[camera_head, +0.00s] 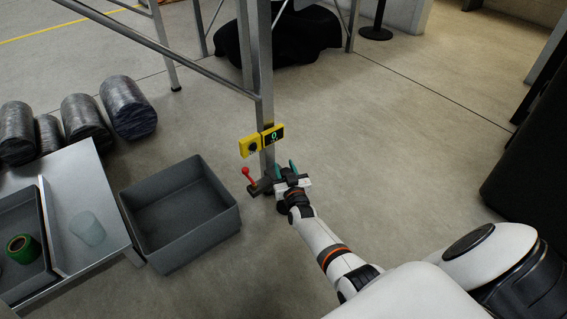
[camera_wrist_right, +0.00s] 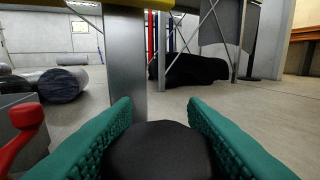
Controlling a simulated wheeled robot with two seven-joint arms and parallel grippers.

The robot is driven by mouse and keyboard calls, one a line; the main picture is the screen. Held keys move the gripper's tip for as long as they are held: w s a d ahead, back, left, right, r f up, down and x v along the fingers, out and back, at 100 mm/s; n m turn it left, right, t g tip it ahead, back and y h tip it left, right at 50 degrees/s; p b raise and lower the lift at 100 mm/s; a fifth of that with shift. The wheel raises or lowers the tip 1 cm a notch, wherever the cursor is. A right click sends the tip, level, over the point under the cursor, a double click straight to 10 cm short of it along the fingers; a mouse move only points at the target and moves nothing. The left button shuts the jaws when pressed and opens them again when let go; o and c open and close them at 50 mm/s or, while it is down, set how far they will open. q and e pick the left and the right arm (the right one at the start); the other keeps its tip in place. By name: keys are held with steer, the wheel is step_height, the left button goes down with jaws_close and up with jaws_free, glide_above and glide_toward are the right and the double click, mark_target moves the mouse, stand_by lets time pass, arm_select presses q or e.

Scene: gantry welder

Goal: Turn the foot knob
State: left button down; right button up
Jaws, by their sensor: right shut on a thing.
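The foot knob (camera_wrist_right: 158,150) is a black, rounded knob in the right wrist view, low in the middle. It sits between the two green ribbed fingers of my right gripper (camera_wrist_right: 160,125), which are shut on its sides. In the head view my right gripper (camera_head: 286,172) is at the foot of the grey metal post (camera_head: 265,90), and it hides most of the knob there. The post also shows just behind the knob in the right wrist view (camera_wrist_right: 126,60). My left gripper is not in view.
A red-tipped lever (camera_head: 245,172) stands just left of the gripper. Two yellow boxes (camera_head: 250,146), one with a lit display, are on the post above. A grey bin (camera_head: 180,212) is on the floor to the left. Open floor (camera_head: 400,150) lies to the right.

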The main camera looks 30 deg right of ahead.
steer(key=m+g+h, duration=0.1)
steer(key=m+h, duration=0.1)
steer(key=h, duration=0.1)
steer(key=shift+g, duration=0.3)
steer(key=shift+s+d+m+g+h, duration=0.15)
steer(key=shift+m+g+h, duration=0.25)
steer(key=shift+m+h, duration=0.25)
steer(key=shift+d+m+g+h, duration=0.1)
steer(key=shift+m+g+h, duration=0.35)
steer(key=shift+h, duration=0.3)
steer(key=shift+r, duration=0.1)
steer(key=o, duration=1)
